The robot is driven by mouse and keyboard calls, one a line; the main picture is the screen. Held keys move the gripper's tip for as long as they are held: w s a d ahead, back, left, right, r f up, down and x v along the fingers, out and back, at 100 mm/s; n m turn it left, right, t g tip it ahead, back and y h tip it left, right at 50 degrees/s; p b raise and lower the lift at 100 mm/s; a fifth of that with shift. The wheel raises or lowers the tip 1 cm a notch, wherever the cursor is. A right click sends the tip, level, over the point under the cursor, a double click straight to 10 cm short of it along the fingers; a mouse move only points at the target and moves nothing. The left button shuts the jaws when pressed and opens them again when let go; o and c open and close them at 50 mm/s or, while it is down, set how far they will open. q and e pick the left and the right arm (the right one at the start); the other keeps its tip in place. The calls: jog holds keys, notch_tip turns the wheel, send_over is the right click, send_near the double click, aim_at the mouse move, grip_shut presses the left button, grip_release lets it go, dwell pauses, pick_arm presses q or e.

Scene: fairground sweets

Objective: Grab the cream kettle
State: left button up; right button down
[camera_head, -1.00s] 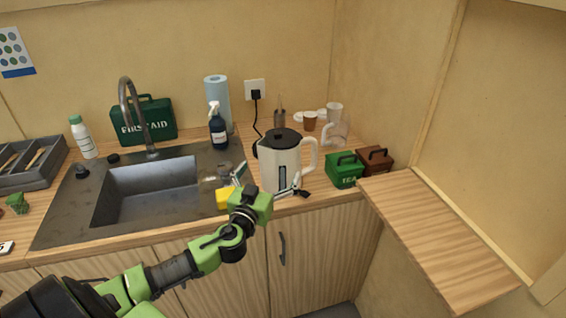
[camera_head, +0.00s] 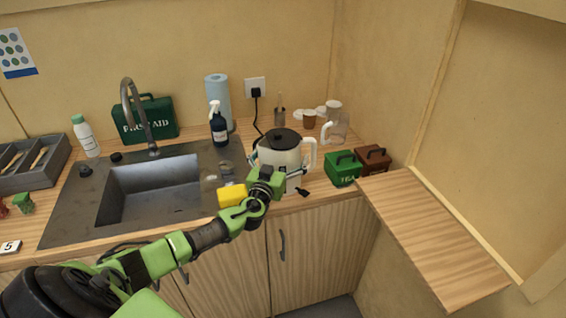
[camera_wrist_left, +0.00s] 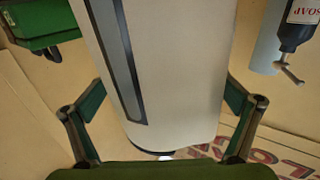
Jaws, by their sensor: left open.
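The cream kettle (camera_head: 279,152) with a black lid stands upright on the wooden counter near its front edge, its handle to the right. My left gripper (camera_head: 278,173) is at the kettle's front, low on the body. In the left wrist view the kettle's body (camera_wrist_left: 175,60) with its dark window strip fills the middle. The open left gripper (camera_wrist_left: 163,112) has one finger on each side of it; I cannot tell whether either touches. My right gripper is not in view.
A yellow sponge (camera_head: 232,195) lies left of my gripper. The green tea tin (camera_head: 344,168) and a brown tin (camera_head: 373,158) stand right of the kettle. A dark spray bottle (camera_head: 218,126) and the sink (camera_head: 160,190) are left. A glass jug (camera_head: 336,127) stands behind.

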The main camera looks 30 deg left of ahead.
pick_arm(q)
jog(key=c, duration=1.6)
jog(key=shift+r, duration=0.1)
jog(key=shift+c, duration=0.2)
jog(key=shift+r, duration=0.2)
